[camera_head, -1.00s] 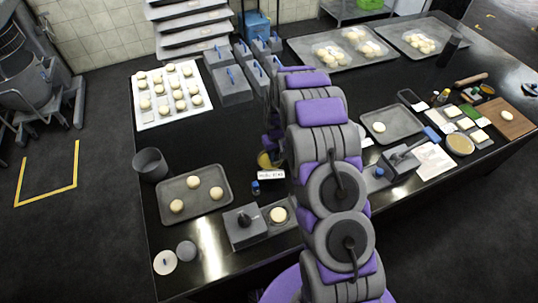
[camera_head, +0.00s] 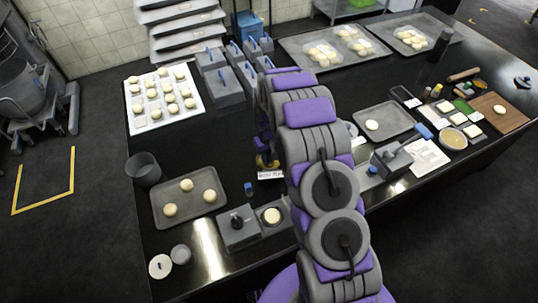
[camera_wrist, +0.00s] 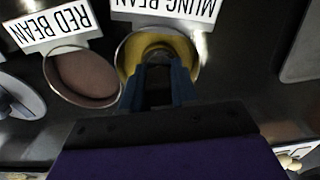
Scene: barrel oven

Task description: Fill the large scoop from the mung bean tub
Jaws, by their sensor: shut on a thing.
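The mung bean tub (camera_wrist: 196,62) is round with a pale rim and yellow contents, below the upside-down MUNG BEAN label (camera_wrist: 172,8) in the wrist view. My gripper (camera_wrist: 160,70) has blue fingers and reaches over the tub's near side. It is shut on a dark grey piece, which I take as the handle of the large scoop (camera_wrist: 158,78). The scoop's bowl is not clearly visible; whether it holds beans cannot be told. In the head view my arm hides most of the tub, and its label (camera_head: 270,175) shows beside the arm.
The red bean tub (camera_wrist: 86,76) stands close on the left in the wrist view, with its label (camera_wrist: 45,25).

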